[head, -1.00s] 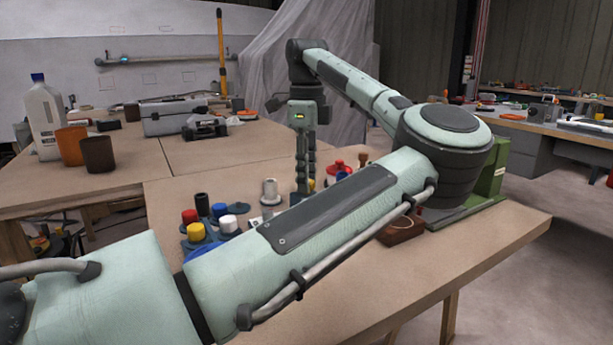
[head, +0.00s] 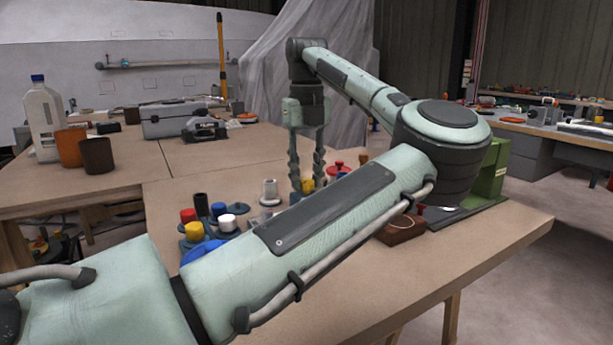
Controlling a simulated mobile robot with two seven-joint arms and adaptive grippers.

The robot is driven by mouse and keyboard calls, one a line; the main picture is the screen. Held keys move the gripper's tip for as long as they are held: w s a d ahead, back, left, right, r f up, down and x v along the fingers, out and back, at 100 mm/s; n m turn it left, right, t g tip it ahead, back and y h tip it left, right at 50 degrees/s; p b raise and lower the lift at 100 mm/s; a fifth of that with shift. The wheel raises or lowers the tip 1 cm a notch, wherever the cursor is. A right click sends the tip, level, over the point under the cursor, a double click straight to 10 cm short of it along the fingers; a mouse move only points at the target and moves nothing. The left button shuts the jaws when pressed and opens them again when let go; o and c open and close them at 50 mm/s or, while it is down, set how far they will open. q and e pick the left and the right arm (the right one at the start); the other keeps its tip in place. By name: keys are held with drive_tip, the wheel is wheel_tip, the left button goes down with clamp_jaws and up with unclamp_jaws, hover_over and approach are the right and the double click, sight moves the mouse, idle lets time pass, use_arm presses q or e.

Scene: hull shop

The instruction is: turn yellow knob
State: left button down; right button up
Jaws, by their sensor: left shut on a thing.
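My left gripper (head: 307,182) points straight down over the workbench. Its two fingers stand one on each side of a yellow knob (head: 308,185) and are shut on it. The knob's lower part and base are largely hidden by the fingers and my forearm. A second yellow knob (head: 194,231) stands in the left cluster, well apart from the gripper. My right gripper is not in view.
Near the second yellow knob are red (head: 188,215), white (head: 228,222), blue (head: 219,210) and black (head: 201,203) knobs. A grey knob (head: 270,189) stands just left of the gripper. Red knobs (head: 336,169) stand close behind it. A brown box (head: 401,229) lies to the right.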

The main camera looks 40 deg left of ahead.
sight(307, 181)
use_arm(q)
drive_tip(key=shift+m, duration=0.8)
drive_tip(key=c, duration=1.2)
unclamp_jaws()
drive_tip(key=shift+o, duration=0.2)
wheel_tip(307, 181, up, 12)
